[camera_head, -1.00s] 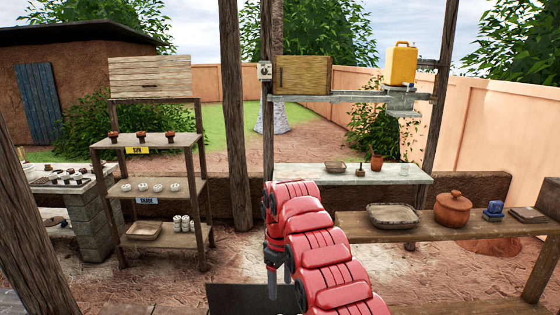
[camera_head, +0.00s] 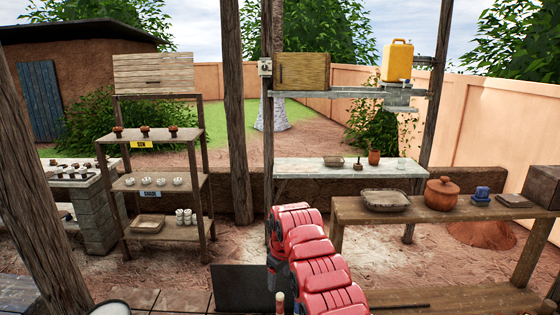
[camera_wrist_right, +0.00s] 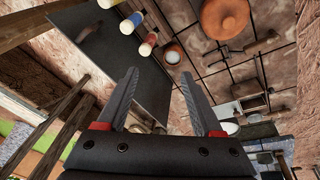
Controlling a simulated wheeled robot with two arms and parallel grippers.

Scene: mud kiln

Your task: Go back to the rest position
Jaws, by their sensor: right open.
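My right arm (camera_head: 305,255) comes up from the bottom middle of the head view, red and bent. Its gripper (camera_head: 276,283) points down at the near end of a dark flat board (camera_head: 238,288), and the fingers are mostly hidden there. In the right wrist view my right gripper (camera_wrist_right: 160,78) has its two dark fingers spread apart, with nothing between them. The dark board (camera_wrist_right: 105,60) also shows there beyond the fingers, with several small colour-banded cylinders (camera_wrist_right: 148,43) near its edge. My left gripper is not in view.
A wooden bench (camera_head: 430,212) with a lidded clay pot (camera_head: 442,193) stands at right. A shelf rack (camera_head: 160,190) stands at left, a pale table (camera_head: 300,167) behind. Wooden posts (camera_head: 232,110) rise between them. Bare ground lies between rack and bench.

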